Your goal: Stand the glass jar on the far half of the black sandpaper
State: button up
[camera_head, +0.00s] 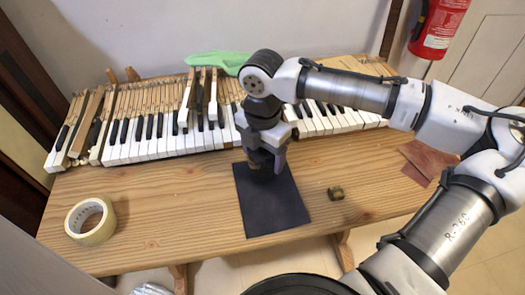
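The black sandpaper (272,208) lies flat on the wooden table in front of the keyboard. My gripper (266,163) points down over the far half of the sandpaper, low and close to its surface. A small brownish patch shows around the fingertips; I cannot tell whether it is the glass jar or part of something held. The fingers hide most of this spot, and their opening is not clear. I see no clearly recognisable glass jar elsewhere on the table.
Piano keys (150,137) run along the back of the table (165,200). A tape roll (90,221) lies at left, a small brass-green block (336,193) right of the sandpaper, and brown sheets (428,160) at right. A green cloth-like item (216,60) lies behind the keys.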

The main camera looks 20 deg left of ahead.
jog(key=shift+o, duration=1.3)
jog(key=shift+r, duration=0.1)
notch_tip(320, 180, up, 12)
jog(key=shift+r, duration=0.1)
